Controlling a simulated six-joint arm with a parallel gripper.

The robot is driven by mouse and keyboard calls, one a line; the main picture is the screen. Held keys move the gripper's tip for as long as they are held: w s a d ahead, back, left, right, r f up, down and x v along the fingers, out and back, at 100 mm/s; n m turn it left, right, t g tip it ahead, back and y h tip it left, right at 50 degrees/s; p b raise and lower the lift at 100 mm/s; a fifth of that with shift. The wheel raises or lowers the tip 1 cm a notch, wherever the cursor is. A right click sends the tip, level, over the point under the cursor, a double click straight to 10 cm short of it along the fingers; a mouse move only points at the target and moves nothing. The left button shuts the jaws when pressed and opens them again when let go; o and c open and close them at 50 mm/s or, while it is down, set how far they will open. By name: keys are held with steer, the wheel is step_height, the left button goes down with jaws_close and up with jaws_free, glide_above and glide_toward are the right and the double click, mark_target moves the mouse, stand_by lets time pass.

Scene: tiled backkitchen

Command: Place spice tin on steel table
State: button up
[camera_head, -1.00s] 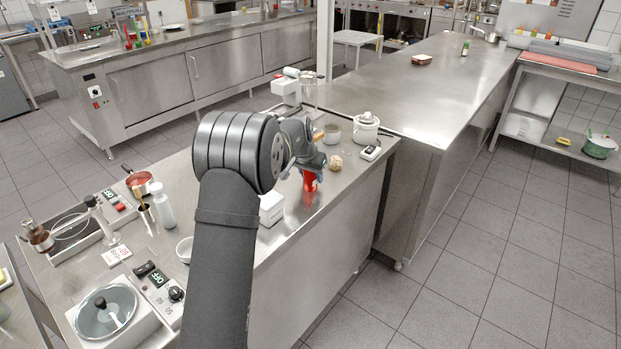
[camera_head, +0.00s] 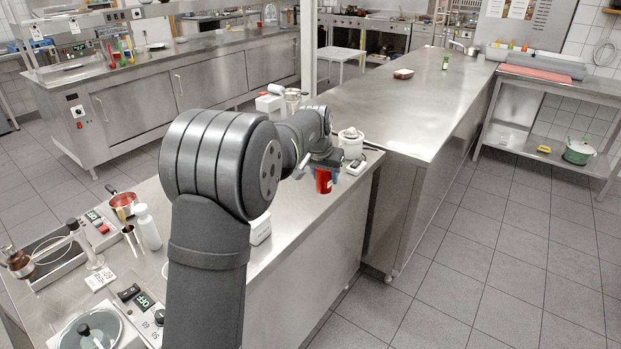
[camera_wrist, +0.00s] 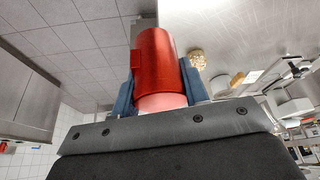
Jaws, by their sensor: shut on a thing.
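The spice tin (camera_head: 323,181) is a red metallic cylinder, held in my gripper (camera_head: 325,170) over the near right edge of the steel counter in the head view. In the wrist view the spice tin (camera_wrist: 157,62) sits between the two blue fingers of my gripper (camera_wrist: 158,92), which are shut on it. It appears raised above the counter. A long steel table (camera_head: 420,85) stands behind and to the right, with a bare, shiny top over most of its length.
The near steel counter (camera_head: 300,225) carries a white pot (camera_head: 350,142), a red saucepan (camera_head: 122,203), a white bottle (camera_head: 148,228) and lab devices. A brown-topped item (camera_head: 403,74) and a small green bottle (camera_head: 446,62) stand far back on the steel table.

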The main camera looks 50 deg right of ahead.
steer(key=shift+s+r, duration=0.5)
steer(key=shift+s, duration=0.3)
steer(key=shift+r, duration=0.1)
